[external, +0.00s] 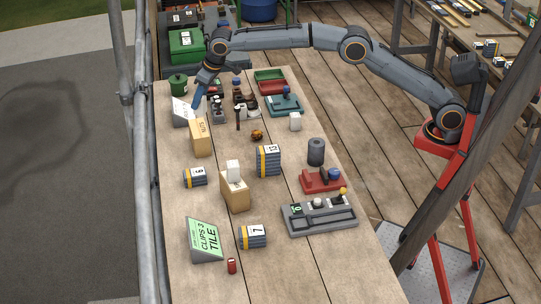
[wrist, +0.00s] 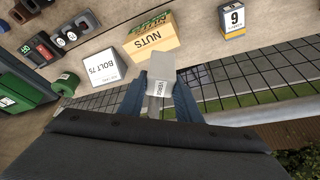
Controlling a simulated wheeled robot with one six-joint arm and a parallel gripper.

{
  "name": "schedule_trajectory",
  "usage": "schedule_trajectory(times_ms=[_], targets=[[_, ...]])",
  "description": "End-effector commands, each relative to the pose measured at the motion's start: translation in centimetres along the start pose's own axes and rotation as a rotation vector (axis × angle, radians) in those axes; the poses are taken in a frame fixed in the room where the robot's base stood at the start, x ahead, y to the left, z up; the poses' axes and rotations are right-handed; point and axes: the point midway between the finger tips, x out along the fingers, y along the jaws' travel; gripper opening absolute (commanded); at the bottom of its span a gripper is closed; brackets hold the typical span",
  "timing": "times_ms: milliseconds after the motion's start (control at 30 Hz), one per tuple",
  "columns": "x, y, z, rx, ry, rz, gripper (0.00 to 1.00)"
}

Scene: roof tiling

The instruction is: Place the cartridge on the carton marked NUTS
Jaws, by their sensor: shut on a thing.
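My gripper (wrist: 158,101) is shut on a pale grey piece with a white printed label, which I take to be the cartridge (wrist: 163,68). The carton marked NUTS (wrist: 152,41) is a tan box just beyond the held piece in the wrist view. Something green shows at its top. In the external view the carton (external: 201,139) stands upright near the left edge of the bench. There my gripper (external: 196,108) is above and behind it, and the held piece is hard to make out.
Scaffold rails (external: 145,150) run along the bench's left edge. Another tan box (external: 235,195) and several numbered blocks stand nearer the camera.

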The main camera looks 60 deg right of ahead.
Motion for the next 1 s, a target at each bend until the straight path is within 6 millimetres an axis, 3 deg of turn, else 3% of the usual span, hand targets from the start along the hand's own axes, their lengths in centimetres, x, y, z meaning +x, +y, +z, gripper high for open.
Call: schedule_trajectory(times_ms=[267, 600, 1000], targets=[[-0.3, 0.1, -1.5, -0.122, -0.002, -0.050, 0.08], [4.4, 0.1, 0.5, -0.128, -0.004, -0.051, 0.08], [8.1, 0.1, 2.1, -0.128, -0.004, -0.051, 0.08]])
